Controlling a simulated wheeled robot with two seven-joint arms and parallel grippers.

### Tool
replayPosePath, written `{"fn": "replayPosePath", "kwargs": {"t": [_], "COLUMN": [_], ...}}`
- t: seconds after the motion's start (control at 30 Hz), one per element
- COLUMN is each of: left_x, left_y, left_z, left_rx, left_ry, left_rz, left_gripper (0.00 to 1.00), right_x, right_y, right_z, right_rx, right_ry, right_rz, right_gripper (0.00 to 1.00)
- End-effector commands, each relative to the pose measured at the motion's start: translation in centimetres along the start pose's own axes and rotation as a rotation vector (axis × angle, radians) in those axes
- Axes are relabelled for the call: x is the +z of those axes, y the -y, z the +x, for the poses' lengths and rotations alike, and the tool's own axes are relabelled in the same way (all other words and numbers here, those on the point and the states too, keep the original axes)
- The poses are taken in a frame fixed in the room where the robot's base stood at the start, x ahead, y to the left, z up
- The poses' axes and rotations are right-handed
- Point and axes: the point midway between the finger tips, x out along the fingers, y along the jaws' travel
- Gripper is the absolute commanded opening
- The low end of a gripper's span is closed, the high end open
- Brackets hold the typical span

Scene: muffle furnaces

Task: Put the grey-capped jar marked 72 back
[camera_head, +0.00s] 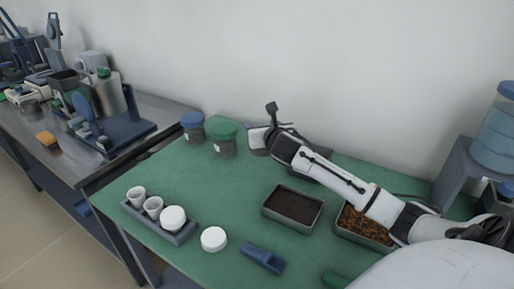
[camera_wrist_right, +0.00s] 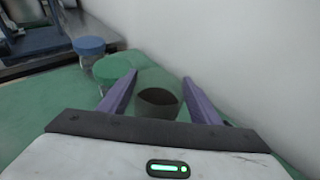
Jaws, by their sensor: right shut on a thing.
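In the right wrist view a grey jar (camera_wrist_right: 157,98) stands between the two purple fingers of my right gripper (camera_wrist_right: 158,92), which is shut on it. Its label is not readable there. In the head view my right gripper (camera_head: 258,139) reaches to the back of the green table, just right of the green-capped jar. My left gripper is in neither view.
A blue-capped jar (camera_head: 193,127) and a green-capped jar (camera_head: 224,140) stand left of the gripper, close by. A dark-filled tray (camera_head: 268,211), a brown-filled tray (camera_head: 345,234), a blue scoop (camera_head: 263,258), a white lid (camera_head: 213,239) and a crucible rack (camera_head: 181,239) lie nearer. The wall is close behind.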

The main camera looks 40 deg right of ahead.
Motion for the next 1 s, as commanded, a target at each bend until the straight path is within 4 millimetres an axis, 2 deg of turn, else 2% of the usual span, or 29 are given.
{"fn": "replayPosePath", "kwargs": {"t": [0.03,0.27,0.47,0.8,0.83,0.93,1.0], "left_x": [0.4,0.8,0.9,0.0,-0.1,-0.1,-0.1], "left_y": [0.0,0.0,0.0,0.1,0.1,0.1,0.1], "left_z": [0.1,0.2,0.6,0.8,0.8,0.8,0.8], "left_rx": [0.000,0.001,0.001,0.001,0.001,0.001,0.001], "left_ry": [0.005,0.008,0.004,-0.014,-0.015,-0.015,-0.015], "left_rz": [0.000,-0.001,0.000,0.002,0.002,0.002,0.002], "left_gripper": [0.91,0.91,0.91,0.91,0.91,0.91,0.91], "right_x": [-0.9,-2.5,-5.2,-5.6,-5.8,-5.7,-5.7], "right_y": [0.0,0.0,0.0,0.0,0.0,0.0,0.0], "right_z": [0.3,0.8,1.6,1.8,1.8,1.8,1.8], "right_rx": [0.000,0.000,0.001,0.000,0.000,0.000,0.000], "right_ry": [0.000,0.003,0.002,0.004,0.001,0.001,0.001], "right_rz": [0.003,0.001,0.003,-0.001,-0.001,0.000,0.000], "right_gripper": [0.06,0.06,0.06,0.06,0.59,0.76,0.76]}}
